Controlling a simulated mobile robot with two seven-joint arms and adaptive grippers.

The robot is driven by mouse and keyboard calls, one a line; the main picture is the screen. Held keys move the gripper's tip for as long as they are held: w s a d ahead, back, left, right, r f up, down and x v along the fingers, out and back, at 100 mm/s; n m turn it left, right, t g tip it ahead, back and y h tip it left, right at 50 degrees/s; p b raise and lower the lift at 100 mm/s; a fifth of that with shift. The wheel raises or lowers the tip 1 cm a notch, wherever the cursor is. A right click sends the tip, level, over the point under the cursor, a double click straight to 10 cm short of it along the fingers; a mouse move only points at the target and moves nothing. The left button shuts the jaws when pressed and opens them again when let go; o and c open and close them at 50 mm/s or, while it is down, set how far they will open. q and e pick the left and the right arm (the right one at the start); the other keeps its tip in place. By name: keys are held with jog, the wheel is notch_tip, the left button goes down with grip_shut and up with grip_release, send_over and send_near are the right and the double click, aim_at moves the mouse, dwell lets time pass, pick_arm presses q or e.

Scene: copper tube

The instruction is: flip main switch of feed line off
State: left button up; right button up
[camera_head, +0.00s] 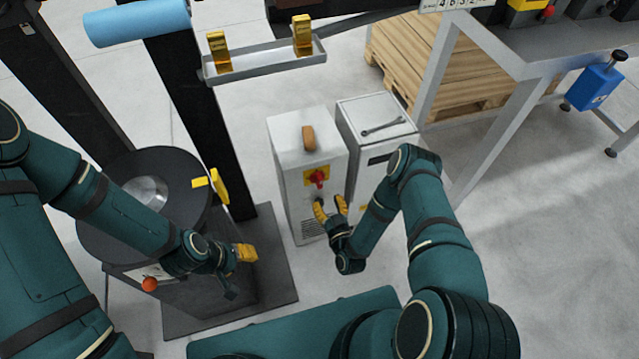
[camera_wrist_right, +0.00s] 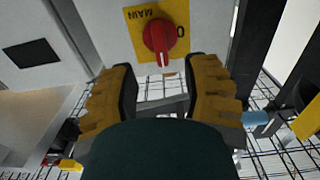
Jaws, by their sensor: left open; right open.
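The main switch (camera_head: 317,178) is a red rotary knob on a yellow plate, on the front of a white cabinet (camera_head: 297,214). In the right wrist view the red knob (camera_wrist_right: 160,38) shows large at the top centre, with the word MAIN on its plate (camera_wrist_right: 140,22). My right gripper (camera_head: 330,205) is open, its yellow fingers just below the knob; the wrist view (camera_wrist_right: 160,88) shows the knob beyond and between the fingertips, apart from them. My left gripper (camera_head: 247,253) is open and empty, left of the cabinet, above the dark base plate.
A second white cabinet (camera_head: 378,112) with a wrench (camera_head: 384,126) on top stands beside the first. A tray (camera_head: 268,62) with gold blocks is behind. A black round drum (camera_head: 165,162) is at left.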

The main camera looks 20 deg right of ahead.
aim_at(320, 186)
jog(key=w+b, duration=0.1)
jog(key=w, duration=0.7)
jog(key=shift+w+a, duration=0.15)
grip_shut()
